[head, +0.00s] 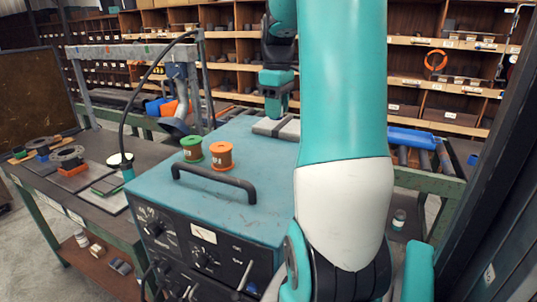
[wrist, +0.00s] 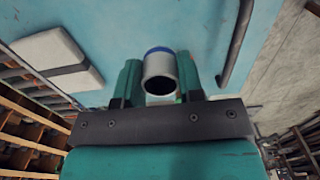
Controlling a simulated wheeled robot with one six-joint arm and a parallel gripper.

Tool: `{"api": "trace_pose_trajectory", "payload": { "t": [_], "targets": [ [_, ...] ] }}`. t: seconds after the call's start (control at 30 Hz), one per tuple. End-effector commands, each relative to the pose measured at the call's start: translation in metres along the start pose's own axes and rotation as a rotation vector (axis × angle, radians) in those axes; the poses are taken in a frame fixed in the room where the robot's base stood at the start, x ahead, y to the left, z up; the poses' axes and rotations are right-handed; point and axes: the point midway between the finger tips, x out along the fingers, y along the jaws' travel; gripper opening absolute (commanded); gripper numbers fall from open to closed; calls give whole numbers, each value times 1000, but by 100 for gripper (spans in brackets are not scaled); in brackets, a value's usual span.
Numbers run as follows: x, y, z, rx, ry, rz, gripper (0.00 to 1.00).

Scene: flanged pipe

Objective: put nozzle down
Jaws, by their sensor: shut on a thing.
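The nozzle (wrist: 158,68), a short grey hollow cylinder with a blue band at its far end, sits between the two teal fingers of my gripper (wrist: 160,78) in the wrist view. Its open end faces the wrist camera. My gripper is shut on it. In the head view my gripper (head: 277,105) points down over the back of the blue machine top (head: 225,140), near a pale grey pad (head: 267,127). The nozzle cannot be made out in the head view. I cannot tell how far it is above the top.
A green spool (head: 191,149) and an orange spool (head: 221,156) stand on the machine top, behind a dark handle (head: 214,178). A workbench (head: 107,203) with flanges is at left. Shelves (head: 450,70) line the back. Bare top lies right of the spools.

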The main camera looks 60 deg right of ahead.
Motion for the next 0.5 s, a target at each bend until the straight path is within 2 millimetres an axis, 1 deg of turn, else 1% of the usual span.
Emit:
{"api": "trace_pose_trajectory", "payload": {
  "t": [0.03, 0.1, 0.3, 0.4, 0.5],
  "targets": [
    [13, -1, 1, 0, -5, -7, 11],
    [33, -1, 1, 0, -6, -8, 11],
    [87, 0, 2, 2, -4, -7, 11],
    [106, 0, 2, 3, -3, -5, 11],
    [117, 1, 2, 3, -1, -2, 11]
  ]
}}
